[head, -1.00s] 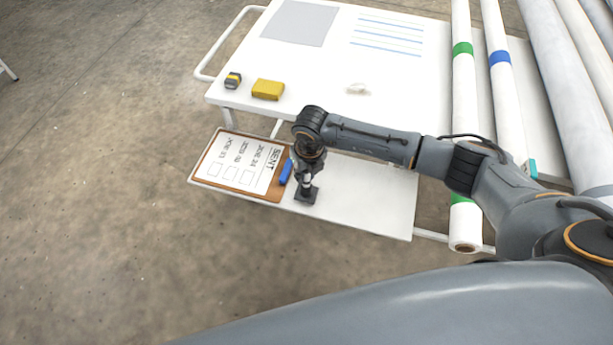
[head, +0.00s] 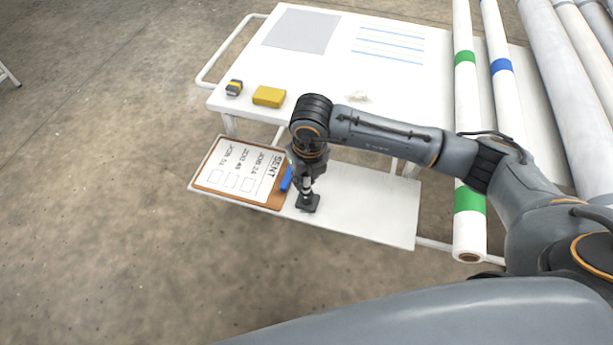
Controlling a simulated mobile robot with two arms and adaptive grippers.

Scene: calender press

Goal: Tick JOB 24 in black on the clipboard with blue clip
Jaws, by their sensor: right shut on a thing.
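The clipboard (head: 212,188) with a blue clip (head: 286,179) lies on the lower white shelf, at its left end. Its sheet reads SENT along the clip side, with JOB 24 (head: 258,165) as the line nearest that heading and other job lines further left. Each line has an empty square box; the JOB 24 box (head: 247,185) shows no mark. My right gripper (head: 307,202) points down over the shelf, just right of the blue clip. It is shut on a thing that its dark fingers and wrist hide. My left gripper is out of view.
The shelf (head: 375,210) right of my gripper is bare.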

